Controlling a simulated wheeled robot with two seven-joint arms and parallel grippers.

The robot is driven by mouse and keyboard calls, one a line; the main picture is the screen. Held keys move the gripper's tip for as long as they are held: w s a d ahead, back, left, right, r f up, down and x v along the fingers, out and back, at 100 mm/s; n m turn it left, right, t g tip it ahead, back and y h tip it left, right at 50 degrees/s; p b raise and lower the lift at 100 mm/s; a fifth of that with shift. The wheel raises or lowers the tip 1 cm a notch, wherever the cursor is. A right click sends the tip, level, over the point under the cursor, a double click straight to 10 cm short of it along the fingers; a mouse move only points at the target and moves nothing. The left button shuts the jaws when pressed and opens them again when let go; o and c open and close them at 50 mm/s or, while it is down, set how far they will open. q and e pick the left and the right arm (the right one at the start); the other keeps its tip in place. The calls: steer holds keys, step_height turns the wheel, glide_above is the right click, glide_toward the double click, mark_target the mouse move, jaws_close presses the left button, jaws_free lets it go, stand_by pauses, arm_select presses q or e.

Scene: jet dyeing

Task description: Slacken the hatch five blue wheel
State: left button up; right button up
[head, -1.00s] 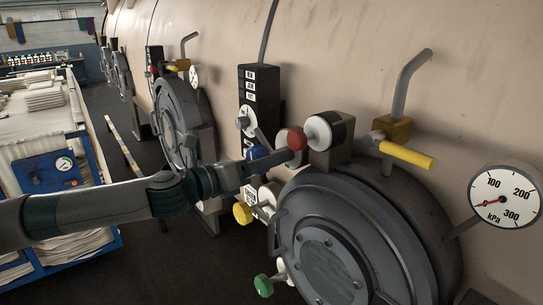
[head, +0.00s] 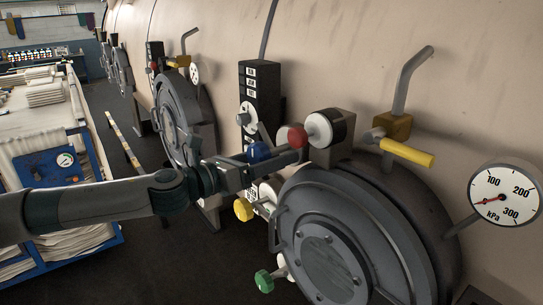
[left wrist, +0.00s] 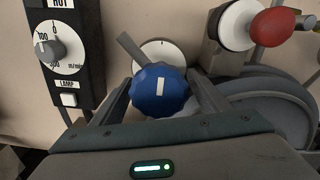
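The blue wheel (head: 258,152) is a small faceted knob with a white bar mark, on the pale vessel wall beside the big round hatch (head: 325,235). In the left wrist view the blue wheel (left wrist: 160,92) fills the space between my left gripper's fingers (left wrist: 161,88), with its white mark near upright. One finger stands on each side, with at most a narrow gap; I cannot tell if they touch it. A pale dial (left wrist: 163,50) with a grey lever lies behind it. In the head view the left gripper (head: 272,160) partly covers the wheel's surroundings. My right gripper is not in view.
Close by are a red knob (head: 297,137), a yellow knob (head: 243,209), a green knob (head: 264,281) and a black control box (head: 259,90). A yellow-handled valve (head: 407,152) and a pressure gauge (head: 503,195) are at right. A loaded blue-framed cart (head: 95,145) stands left.

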arm_select(q)
steer(key=shift+a, duration=0.1)
steer(key=shift+s+a+b, duration=0.3)
steer(key=shift+a+b, duration=0.05)
steer(key=shift+a, duration=0.1)
steer(key=b+v, duration=0.4)
steer(key=v, duration=1.2)
steer(key=shift+b, duration=0.35)
